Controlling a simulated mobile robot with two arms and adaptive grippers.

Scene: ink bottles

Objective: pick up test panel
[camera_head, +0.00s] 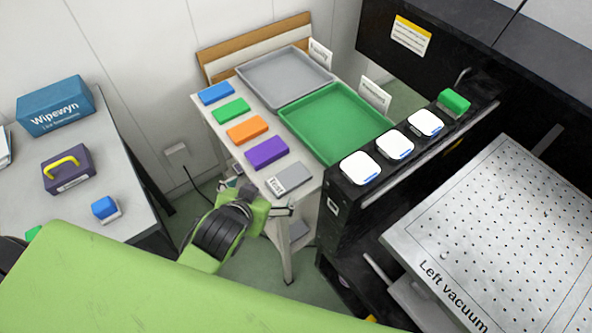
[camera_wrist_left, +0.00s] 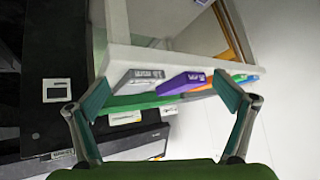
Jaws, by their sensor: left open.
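A grey panel (camera_head: 289,179) with a white printed label lies at the near end of the narrow white table; the label is too small to read surely, and it appears to be the test panel. In the left wrist view the grey panel (camera_wrist_left: 138,79) shows at the table edge, between the fingers but beyond them. My left gripper (camera_head: 266,190) is beside the near end of the table, close to the panel and apart from it. In the left wrist view its fingers (camera_wrist_left: 163,95) are spread and empty. My right gripper is not in view.
Purple (camera_head: 267,152), orange (camera_head: 247,129), green (camera_head: 231,110) and blue (camera_head: 216,93) panels line the table's left edge. A green tray (camera_head: 333,125) and a grey tray (camera_head: 285,76) lie beside them. A black machine (camera_head: 345,211) stands close on the right.

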